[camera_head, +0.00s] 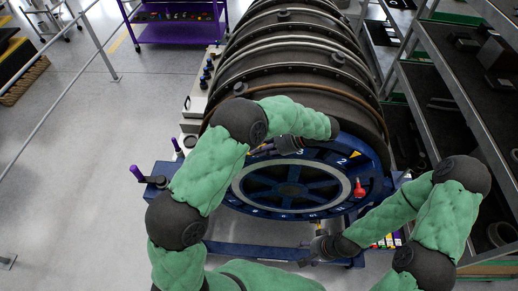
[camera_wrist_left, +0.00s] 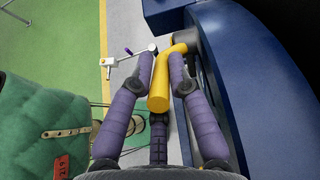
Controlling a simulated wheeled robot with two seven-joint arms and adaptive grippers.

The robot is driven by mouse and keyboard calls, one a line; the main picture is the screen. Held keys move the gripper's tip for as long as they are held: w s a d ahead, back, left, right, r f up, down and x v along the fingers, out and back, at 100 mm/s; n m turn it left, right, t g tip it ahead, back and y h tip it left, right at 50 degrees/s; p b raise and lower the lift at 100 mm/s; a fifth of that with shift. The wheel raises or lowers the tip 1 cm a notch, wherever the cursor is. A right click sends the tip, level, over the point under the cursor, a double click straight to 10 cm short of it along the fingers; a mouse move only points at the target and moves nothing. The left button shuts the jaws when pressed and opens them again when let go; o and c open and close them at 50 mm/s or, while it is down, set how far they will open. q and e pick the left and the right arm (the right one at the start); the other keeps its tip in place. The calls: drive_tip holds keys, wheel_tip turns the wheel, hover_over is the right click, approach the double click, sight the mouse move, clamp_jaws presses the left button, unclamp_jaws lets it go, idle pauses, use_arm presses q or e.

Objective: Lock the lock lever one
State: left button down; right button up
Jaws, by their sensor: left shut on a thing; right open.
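A yellow lever (camera_wrist_left: 158,95) bends out from a dark pivot on the blue ring in the left wrist view. My left gripper (camera_wrist_left: 161,66) has its purple fingers on both sides of the lever and is shut on it. In the head view my left gripper (camera_head: 259,150) is at the upper left of the blue wheel-like ring (camera_head: 236,190), and my arm hides part of that rim. The lever's number does not show. My right gripper (camera_head: 307,261) is open and empty, low in front of the ring. A red lever (camera_head: 359,188) stands on the ring's right side.
The ribbed engine body (camera_head: 300,65) stretches back behind the ring. A blue stand with a purple-handled clamp (camera_head: 139,174) juts out at left. Dark shelves (camera_head: 455,95) stand at right, and a purple cart (camera_head: 180,32) at the back.

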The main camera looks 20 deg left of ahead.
use_arm(q)
drive_tip(key=shift+w+r, duration=0.15)
drive_tip(key=shift+r, duration=0.1)
drive_tip(key=c, duration=1.4)
unclamp_jaws()
drive_tip(key=shift+o, duration=0.8)
drive_tip(key=shift+a+f, duration=0.1)
drive_tip(key=shift+f, duration=0.05)
drive_tip(key=v, duration=1.2)
